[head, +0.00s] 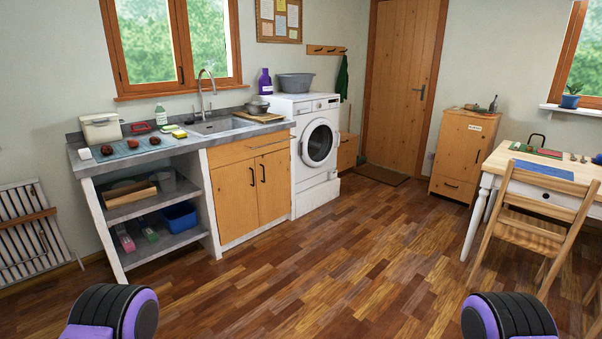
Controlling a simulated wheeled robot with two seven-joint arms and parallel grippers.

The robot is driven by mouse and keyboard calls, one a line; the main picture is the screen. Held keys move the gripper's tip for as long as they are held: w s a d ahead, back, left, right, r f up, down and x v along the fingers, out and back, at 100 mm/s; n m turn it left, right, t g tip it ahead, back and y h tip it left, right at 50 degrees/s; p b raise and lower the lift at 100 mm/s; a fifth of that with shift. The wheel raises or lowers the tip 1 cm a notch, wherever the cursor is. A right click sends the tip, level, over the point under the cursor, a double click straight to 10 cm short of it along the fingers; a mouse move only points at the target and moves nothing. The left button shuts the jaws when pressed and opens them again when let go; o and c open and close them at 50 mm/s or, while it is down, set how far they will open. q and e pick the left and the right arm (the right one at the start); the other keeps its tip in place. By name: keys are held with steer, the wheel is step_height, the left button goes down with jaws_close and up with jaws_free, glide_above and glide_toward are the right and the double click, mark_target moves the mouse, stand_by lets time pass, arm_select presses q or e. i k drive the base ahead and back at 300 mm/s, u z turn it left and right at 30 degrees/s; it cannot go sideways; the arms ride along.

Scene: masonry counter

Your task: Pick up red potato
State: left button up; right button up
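Several small items lie on a blue cloth (121,153) at the left end of the counter. Three are roundish and dark red to brown: a left one (107,149), a middle one (132,144) and a right one (155,140). One of them may be the red potato; at this size I cannot tell which. Only rounded purple and black parts of my two arms show at the bottom edge, far from the counter. Neither of my grippers is in view.
The grey counter (75,150) also holds a cream box (100,128), a red dish (140,127), a bottle (161,115) and a sink (215,126). A washer (317,160) stands right of it. The wooden floor (290,260) before the counter is clear; a table and chair (540,225) stand right.

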mark_target(105, 149)
steer(key=i, duration=2.75)
steer(key=u, duration=0.7)
steer(key=i, duration=1.1)
steer(key=u, duration=0.85)
steer(key=k, duration=0.65)
steer(key=u, duration=0.95)
steer(key=i, duration=0.65)
steer(key=u, duration=0.1)
